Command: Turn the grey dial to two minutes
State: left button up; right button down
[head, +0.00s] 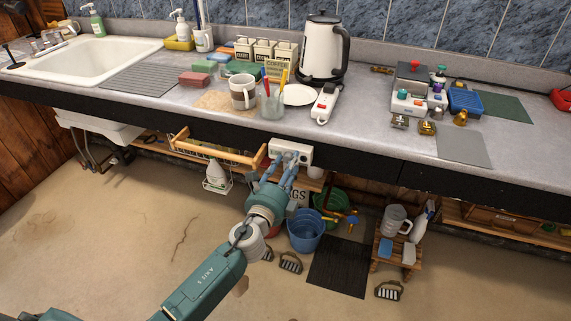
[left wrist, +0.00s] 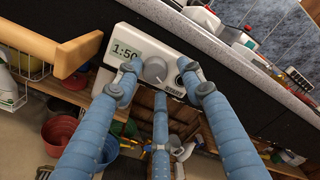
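A white timer box (head: 306,153) is mounted on the black front edge of the counter. In the left wrist view its display (left wrist: 127,52) appears to read 1:50. The grey dial (left wrist: 154,70) sits right of the display, with a light pointer mark toward its lower right. My left gripper (head: 284,164) is in front of the box. In the left wrist view the left gripper (left wrist: 157,84) is open, with blue fingers left and right of the dial and a third below it. Gaps show beside the dial; contact in depth cannot be told. My right gripper is in neither view.
A dark round button (left wrist: 183,63) lies close to the right fingertip. A wooden rail (left wrist: 72,53) juts out left of the box. A blue bucket (head: 306,231) stands below. A white power strip (head: 325,104) and a glass of pens (head: 272,104) stand on the counter above.

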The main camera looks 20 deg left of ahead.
pick_arm(q)
jog(key=s, duration=1.2)
jog(key=shift+a, duration=0.2)
